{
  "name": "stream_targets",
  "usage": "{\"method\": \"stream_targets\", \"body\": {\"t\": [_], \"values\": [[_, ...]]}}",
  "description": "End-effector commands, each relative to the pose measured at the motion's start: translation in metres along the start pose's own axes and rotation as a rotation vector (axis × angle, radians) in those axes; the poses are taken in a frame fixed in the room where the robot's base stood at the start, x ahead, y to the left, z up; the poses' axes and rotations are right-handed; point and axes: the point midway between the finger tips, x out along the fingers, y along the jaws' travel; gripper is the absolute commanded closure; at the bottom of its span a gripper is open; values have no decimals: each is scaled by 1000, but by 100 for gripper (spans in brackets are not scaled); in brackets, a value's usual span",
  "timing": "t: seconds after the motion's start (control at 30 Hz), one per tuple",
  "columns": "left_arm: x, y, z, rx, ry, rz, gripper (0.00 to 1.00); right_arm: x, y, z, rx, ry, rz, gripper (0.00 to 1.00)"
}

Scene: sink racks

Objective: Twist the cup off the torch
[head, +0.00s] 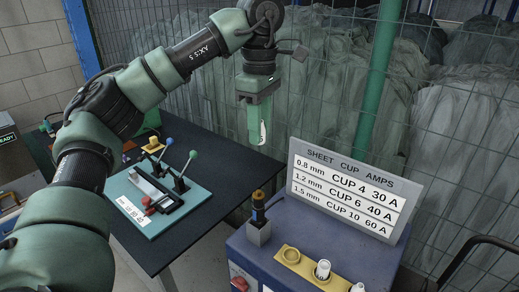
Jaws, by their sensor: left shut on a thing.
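My left gripper (257,136) hangs down near the top middle, its green fingers shut on a small white cup (263,132). The fingers hide most of this cup, and a dark mark on it is too small to read surely. The gripper and cup are in the air, above and apart from the torch. The torch (258,206), dark with a yellowish band, stands upright in a grey block holder (259,235) on the blue cabinet. No white cup shows on its top end. My right gripper is out of view.
A yellow rack (305,271) on the blue cabinet (254,268) has one empty ring and white cups (323,269). A sign (345,192) stands behind it. A teal clamp fixture (150,205) sits on the black table at left. Wire mesh closes the back.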

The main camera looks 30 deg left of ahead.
Motion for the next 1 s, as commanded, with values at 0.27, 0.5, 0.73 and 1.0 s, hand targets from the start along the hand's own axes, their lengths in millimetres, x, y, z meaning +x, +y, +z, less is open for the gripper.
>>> {"method": "stream_targets", "body": {"t": [0.27,0.5,0.73,1.0], "values": [[-37,0,0,-1,0,0,100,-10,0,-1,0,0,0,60],[-48,0,0,-1,0,-1,100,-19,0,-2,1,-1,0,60],[-55,0,0,-1,0,-1,100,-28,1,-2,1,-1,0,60],[-64,0,0,-1,0,-1,100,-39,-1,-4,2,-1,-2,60]]}}
